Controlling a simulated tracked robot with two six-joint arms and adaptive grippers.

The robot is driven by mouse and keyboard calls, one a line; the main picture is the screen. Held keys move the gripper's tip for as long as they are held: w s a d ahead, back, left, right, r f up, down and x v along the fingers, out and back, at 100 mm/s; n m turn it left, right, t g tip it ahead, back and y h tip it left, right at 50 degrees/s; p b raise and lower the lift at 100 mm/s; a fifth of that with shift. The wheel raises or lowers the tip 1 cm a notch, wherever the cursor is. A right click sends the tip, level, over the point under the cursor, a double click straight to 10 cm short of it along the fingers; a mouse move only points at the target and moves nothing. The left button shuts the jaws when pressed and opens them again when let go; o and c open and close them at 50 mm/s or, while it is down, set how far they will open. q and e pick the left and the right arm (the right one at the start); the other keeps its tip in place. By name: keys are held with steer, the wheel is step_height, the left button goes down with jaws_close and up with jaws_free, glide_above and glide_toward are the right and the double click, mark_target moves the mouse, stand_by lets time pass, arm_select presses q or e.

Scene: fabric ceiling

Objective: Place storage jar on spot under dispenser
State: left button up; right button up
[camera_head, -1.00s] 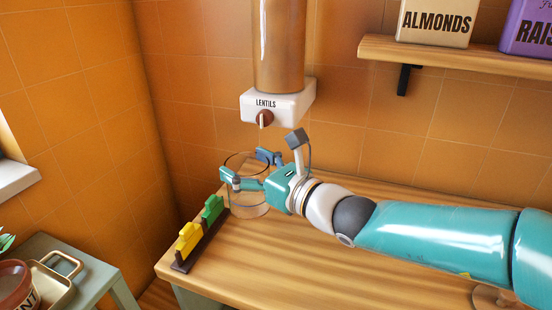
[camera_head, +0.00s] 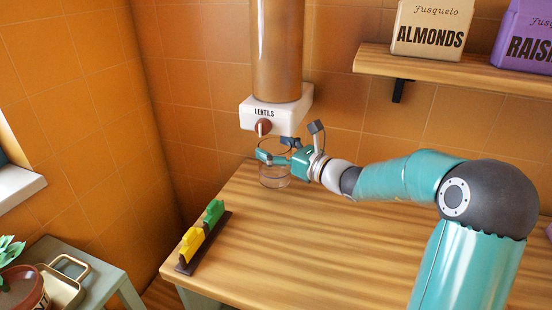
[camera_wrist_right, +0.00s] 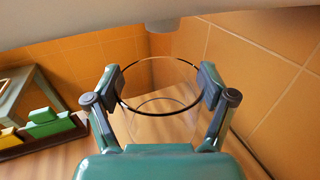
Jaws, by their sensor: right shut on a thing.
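The clear glass storage jar (camera_head: 274,178) is upright at the back of the wooden counter, below the lentils dispenser (camera_head: 276,108). My right gripper (camera_head: 276,156) is shut around the jar near its rim. In the right wrist view the jar (camera_wrist_right: 160,125) looks empty, with its dark-rimmed mouth open between the two fingers of my gripper (camera_wrist_right: 161,88). The dispenser's spout shows above the jar there. Whether the jar's base touches the counter is hard to tell. The spot under the dispenser cannot be made out. My left gripper is not in view.
A dark rack with a yellow clip (camera_head: 192,243) and a green clip (camera_head: 214,212) lies at the counter's left edge. A shelf (camera_head: 460,68) with almonds and raisins packages is on the wall. The counter's middle (camera_head: 290,235) is clear. A small side table stands at lower left.

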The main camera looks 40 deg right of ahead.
step_height(320, 180, down, 3)
steer(key=shift+f, duration=0.1)
steer(key=shift+w+d+f, duration=0.1)
steer(key=shift+d+f, duration=0.05)
steer(key=shift+f, duration=0.1)
steer(key=o, duration=1.7)
steer(key=shift+f, duration=0.1)
steer(key=shift+c, duration=0.2)
steer(key=s+d+b, duration=0.1)
steer(key=s, duration=1.1)
steer(key=shift+d, duration=0.15)
